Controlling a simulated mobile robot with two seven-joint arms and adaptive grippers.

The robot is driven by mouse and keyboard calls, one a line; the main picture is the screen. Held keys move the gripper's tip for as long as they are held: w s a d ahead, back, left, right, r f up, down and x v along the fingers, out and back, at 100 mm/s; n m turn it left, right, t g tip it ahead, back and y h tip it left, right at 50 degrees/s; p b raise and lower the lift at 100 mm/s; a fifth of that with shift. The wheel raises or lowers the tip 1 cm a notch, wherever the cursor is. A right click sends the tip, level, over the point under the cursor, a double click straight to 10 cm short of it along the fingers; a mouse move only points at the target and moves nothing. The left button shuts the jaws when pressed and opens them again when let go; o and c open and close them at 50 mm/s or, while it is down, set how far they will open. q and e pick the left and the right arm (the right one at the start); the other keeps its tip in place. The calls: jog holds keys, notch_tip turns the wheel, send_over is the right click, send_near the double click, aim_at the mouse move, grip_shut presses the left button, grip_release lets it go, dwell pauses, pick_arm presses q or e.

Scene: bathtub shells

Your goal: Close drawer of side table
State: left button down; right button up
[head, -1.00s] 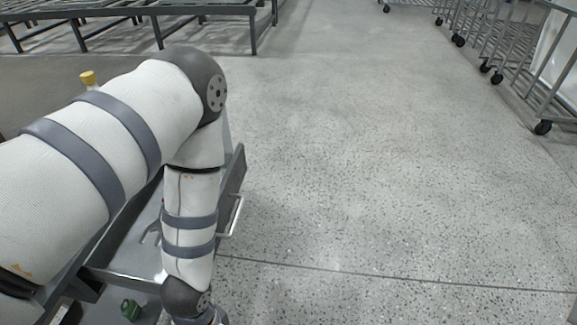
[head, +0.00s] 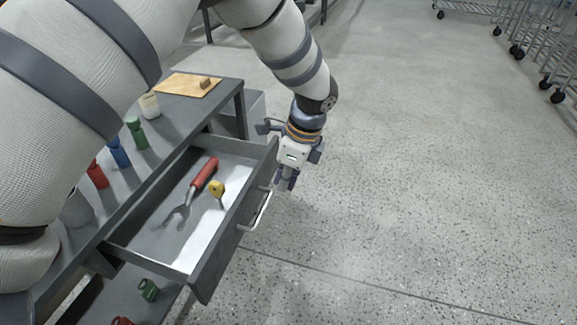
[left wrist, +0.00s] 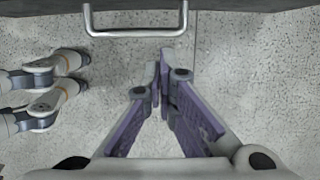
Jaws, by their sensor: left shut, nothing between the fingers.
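The grey side table (head: 210,88) stands at the left in the head view, partly covered by my left arm. Its drawer (head: 203,281) is pulled out. A silver bar handle (head: 257,212) is on the drawer front; it also shows at the top of the left wrist view (left wrist: 137,33). My left gripper (head: 286,183) points down outside the drawer front, near the handle's far end. Its purple-padded fingers meet at the tips with nothing between them in the left wrist view (left wrist: 164,62). The fingertips look apart from the handle. My right gripper is not in view.
The drawer holds a red-handled fork (head: 203,178) and a yellow item (head: 217,188). Small bottles, including a green one (head: 137,132), and a wooden board (head: 189,85) are on the tabletop. Wheeled racks (head: 545,45) stand far right. The floor beside the drawer is clear.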

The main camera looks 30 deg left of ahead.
pick_arm(q)
jog(key=a, duration=0.1)
jog(key=a+f, duration=0.1)
jog(key=s+a+f, duration=0.1)
jog(key=shift+a, duration=0.4)
jog(key=shift+a+f+p, duration=0.15)
jog(key=shift+a+p, duration=0.15)
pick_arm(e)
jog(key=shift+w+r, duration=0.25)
